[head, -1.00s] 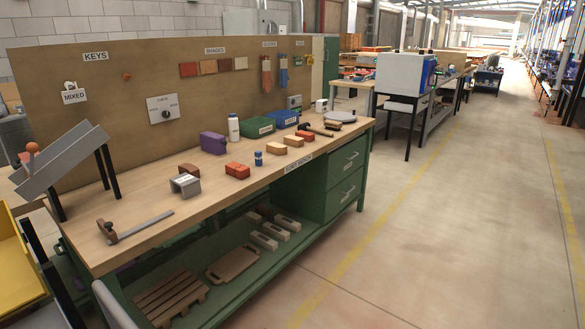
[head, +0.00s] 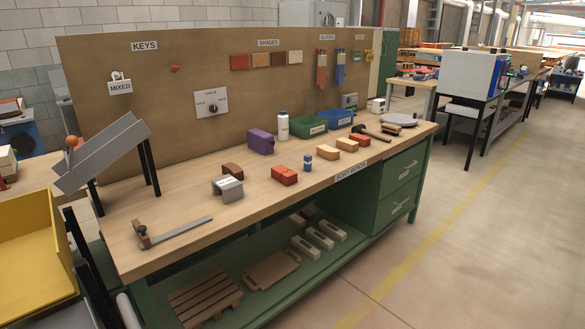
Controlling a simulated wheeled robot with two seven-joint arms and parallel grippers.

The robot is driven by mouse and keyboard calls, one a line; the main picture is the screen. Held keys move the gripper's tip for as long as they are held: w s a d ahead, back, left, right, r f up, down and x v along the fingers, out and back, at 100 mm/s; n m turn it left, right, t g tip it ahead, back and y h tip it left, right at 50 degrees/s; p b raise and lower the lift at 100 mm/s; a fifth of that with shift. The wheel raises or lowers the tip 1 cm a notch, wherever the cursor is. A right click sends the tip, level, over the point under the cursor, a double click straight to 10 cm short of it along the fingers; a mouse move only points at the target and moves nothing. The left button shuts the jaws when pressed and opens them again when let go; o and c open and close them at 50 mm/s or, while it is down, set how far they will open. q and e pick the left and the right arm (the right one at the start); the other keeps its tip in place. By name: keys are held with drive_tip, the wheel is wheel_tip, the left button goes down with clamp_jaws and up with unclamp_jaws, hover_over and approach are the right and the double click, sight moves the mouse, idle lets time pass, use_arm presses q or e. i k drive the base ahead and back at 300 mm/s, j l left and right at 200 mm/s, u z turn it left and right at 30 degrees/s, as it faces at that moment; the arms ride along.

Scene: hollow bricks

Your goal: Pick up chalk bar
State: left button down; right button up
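Three pale, off-white bars with dark slots lie side by side on the green lower shelf of the workbench: a near one (head: 305,246), a middle one (head: 319,239) and a far one (head: 331,231). They are the most chalk-like bars in view, but I cannot tell which, if any, is the chalk bar. Neither of my grippers is in view.
A wooden board (head: 272,269) and a slatted pallet (head: 205,298) share the lower shelf. The floor at right is clear.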

sight(307, 158)
drive_tip(key=i+l, duration=0.1)
drive_tip(key=l, duration=0.25)
drive_tip(key=i+l, duration=0.15)
drive_tip(key=l, duration=0.15)
drive_tip(key=i+l, duration=0.1)
drive_tip(key=l, duration=0.25)
drive_tip(key=i+l, duration=0.1)
drive_tip(key=l, duration=0.25)
drive_tip(key=i+z, duration=0.2)
drive_tip(key=i, duration=0.8)
drive_tip(key=j, duration=0.1)
